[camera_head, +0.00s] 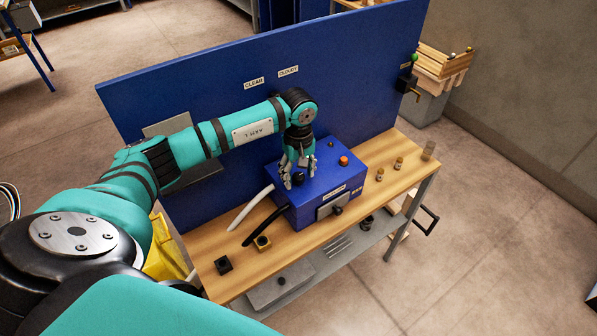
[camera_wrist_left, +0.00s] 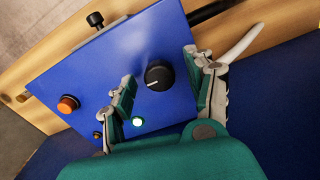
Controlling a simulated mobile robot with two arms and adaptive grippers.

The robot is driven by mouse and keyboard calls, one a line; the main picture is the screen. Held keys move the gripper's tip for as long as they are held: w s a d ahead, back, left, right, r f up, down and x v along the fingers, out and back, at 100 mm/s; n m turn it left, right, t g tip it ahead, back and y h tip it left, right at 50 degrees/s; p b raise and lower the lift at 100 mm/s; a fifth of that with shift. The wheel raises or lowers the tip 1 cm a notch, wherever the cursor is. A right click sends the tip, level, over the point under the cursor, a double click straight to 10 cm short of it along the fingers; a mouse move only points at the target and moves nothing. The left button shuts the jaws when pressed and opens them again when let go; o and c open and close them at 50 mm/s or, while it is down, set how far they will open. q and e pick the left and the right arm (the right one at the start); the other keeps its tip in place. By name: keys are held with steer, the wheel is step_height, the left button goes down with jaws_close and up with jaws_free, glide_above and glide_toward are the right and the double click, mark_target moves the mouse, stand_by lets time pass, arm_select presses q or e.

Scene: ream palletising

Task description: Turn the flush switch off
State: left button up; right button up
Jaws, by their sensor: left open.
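A blue box (camera_head: 327,178) stands on the wooden bench. No readable label shows which control is the flush switch. My left gripper (camera_head: 297,176) points down over the box top. In the left wrist view its open fingers (camera_wrist_left: 160,70) stand either side of the rotary knob, with a gap to it; whether they are down at its height I cannot tell. My right gripper is not in view.
A tall blue panel (camera_head: 200,85) stands behind the bench (camera_head: 400,160). White (camera_head: 250,208) and black (camera_head: 265,225) hoses leave the box's left side. A black knob (camera_head: 337,210) sits on its front. Small bottles (camera_head: 398,163) stand to the right.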

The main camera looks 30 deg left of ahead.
arm_select(q)
jaws_close()
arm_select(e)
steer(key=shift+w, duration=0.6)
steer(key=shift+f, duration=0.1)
arm_select(q)
steer(key=n+b, duration=0.2)
steer(key=shift+f+n+b, duration=0.2)
steer(key=shift+n+b, duration=0.15)
steer(key=shift+n, duration=0.05)
steer(key=n+b, duration=0.3)
steer(key=n, duration=0.2)
steer(key=shift+w+n, duration=0.1)
steer(key=shift+n, duration=0.2)
steer(key=n+b, duration=0.2)
steer(key=n, duration=0.2)
steer(key=shift+r, duration=0.1)
steer(key=n+b, duration=0.1)
steer(key=n, duration=0.4)
steer(key=shift+r+b, duration=0.1)
steer(key=shift+b, duration=0.3)
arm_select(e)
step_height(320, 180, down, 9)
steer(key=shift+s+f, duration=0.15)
arm_select(q)
steer(key=shift+n, duration=0.3)
